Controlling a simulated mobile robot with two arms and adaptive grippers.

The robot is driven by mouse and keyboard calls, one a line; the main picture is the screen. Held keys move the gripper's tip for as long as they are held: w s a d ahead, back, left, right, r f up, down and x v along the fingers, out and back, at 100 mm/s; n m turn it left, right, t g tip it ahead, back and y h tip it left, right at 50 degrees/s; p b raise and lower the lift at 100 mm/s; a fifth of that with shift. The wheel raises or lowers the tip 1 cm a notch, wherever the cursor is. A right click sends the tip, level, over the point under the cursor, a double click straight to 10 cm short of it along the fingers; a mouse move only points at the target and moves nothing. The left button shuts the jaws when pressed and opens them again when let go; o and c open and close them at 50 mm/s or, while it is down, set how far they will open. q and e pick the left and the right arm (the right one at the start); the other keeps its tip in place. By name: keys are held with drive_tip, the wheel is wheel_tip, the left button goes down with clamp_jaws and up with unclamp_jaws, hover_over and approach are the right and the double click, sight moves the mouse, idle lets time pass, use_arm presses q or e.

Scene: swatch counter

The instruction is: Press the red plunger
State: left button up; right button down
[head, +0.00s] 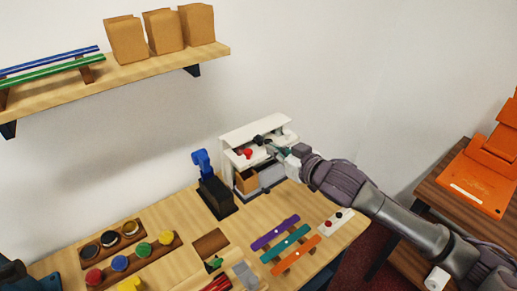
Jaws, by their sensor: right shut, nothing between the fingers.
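The red plunger (248,154) is a small round red knob on the white shelf-like unit (227,147) at the back of the counter. My right gripper (264,145) reaches in from the right, under the unit's top board. It is shut and empty, with its dark fingertips just right of and slightly above the red knob. A small gap seems to lie between them, but I cannot tell for certain whether they touch. Whether the knob is pushed in cannot be made out. My left gripper is not in view.
A blue lever on a black base (215,197) stands left of the unit. Paint pots (120,263) sit at left. A wall shelf (150,69) hangs above.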

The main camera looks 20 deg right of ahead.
drive_tip(key=p, duration=0.3)
hover_over(248, 152)
drive_tip(key=s+d, duration=0.1)
drive_tip(key=s, duration=0.1)
drive_tip(key=f, duration=0.2)
drive_tip(key=shift+w+f+p, duration=0.15)
drive_tip(key=shift+f+p, duration=0.55)
drive_tip(key=shift+f, duration=1.5)
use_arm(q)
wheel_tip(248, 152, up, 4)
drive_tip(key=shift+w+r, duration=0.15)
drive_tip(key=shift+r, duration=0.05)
use_arm(e)
drive_tip(key=shift+f, duration=0.1)
